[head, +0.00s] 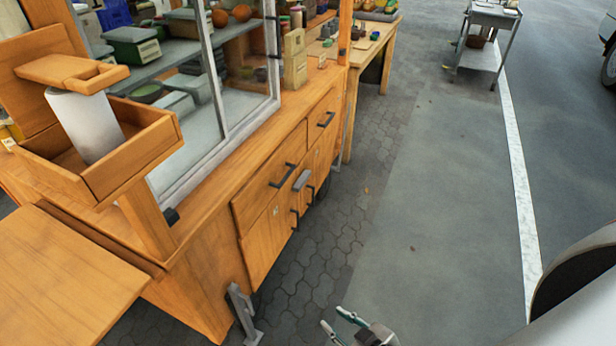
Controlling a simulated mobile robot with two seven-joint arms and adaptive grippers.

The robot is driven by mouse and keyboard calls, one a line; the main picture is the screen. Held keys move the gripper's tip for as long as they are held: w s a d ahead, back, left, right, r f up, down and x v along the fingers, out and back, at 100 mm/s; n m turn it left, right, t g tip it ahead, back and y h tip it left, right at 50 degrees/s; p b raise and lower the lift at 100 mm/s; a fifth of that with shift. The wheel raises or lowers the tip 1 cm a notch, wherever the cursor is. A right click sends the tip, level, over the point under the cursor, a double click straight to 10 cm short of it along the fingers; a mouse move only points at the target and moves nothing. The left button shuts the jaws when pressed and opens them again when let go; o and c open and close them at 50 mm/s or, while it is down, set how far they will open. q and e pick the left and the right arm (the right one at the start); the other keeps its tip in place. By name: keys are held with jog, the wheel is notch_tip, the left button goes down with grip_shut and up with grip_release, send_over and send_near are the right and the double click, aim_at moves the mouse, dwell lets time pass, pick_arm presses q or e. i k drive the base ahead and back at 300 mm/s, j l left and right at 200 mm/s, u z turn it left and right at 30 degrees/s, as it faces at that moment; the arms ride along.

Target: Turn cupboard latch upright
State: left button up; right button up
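The wooden cupboard (262,240) is the lower front of a stall, with drawers above and doors below. A small grey latch (302,180) sits at the top of the seam between the two doors, just under the drawers. It looks slanted in this oblique view, and its exact turn is hard to tell. Dark door handles (295,219) are below it, one on each door. My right gripper (334,318) is at the bottom edge, open and empty, well apart from the latch and nearer to me. My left gripper is out of view.
Dark drawer handles (283,175) stick out near the latch. A grey metal leg (242,312) stands at the cupboard's near corner. A wooden board (60,280) juts out at left. The paved ground (410,220) to the right is clear, with a grey cart (487,50) far back.

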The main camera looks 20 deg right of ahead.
aim_at(299, 184)
jog(key=i+l, duration=0.15)
jog(key=l, duration=0.65)
jog(key=i+l+u, duration=0.15)
jog(key=l, duration=0.65)
jog(key=i+l, duration=0.1)
jog(key=l, duration=0.7)
jog(key=i+l+u, duration=0.1)
jog(key=l, duration=0.7)
jog(key=i+l+u, duration=0.1)
jog(key=l, duration=0.7)
